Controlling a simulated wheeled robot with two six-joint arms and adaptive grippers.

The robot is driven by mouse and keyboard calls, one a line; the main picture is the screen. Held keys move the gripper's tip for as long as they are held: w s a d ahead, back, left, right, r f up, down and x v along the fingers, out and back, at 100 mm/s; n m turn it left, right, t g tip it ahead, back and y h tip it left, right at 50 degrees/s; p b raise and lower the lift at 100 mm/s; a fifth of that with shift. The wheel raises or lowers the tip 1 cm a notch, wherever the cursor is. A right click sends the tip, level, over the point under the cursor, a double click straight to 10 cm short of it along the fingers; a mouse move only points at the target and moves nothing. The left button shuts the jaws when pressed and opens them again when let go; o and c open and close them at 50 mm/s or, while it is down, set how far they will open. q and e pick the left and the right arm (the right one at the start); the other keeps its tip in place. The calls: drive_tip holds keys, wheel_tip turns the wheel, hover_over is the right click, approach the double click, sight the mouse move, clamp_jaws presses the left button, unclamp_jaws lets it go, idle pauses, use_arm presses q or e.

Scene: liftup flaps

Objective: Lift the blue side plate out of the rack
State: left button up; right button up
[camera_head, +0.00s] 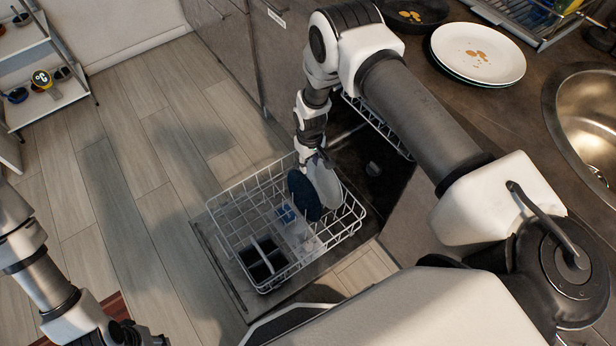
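The dark blue side plate (303,196) stands on edge in the white wire rack (232,190) of the pulled-out dishwasher. A pale plate (325,184) stands upright just right of it. My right gripper (315,158) points down at the top edges of these two plates. Its fingertips are small and partly hidden there, so I cannot tell whether they are closed on the blue plate. My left gripper (140,336) is at the bottom left edge of the view, away from the rack, and its fingers are hard to make out.
The rack also holds a cutlery basket (262,258) and small blue and pale items. The counter at upper right carries stacked white plates (478,53), a dark pan (415,12), a dish drainer (530,16) and a sink (590,120). Floor left of the rack is clear.

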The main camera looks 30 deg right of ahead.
drive_tip(key=shift+f, duration=0.1)
drive_tip(key=shift+s+f+b, duration=0.2)
drive_tip(key=shift+f+b, duration=0.1)
drive_tip(key=shift+b, duration=0.15)
wheel_tip(320, 180, down, 9)
drive_tip(key=b, duration=0.6)
drive_tip(key=shift+r+b, duration=0.1)
drive_tip(key=shift+b, duration=0.2)
drive_tip(key=shift+r, duration=0.1)
clamp_jaws()
wheel_tip(320, 180, up, 14)
drive_tip(key=p, duration=1)
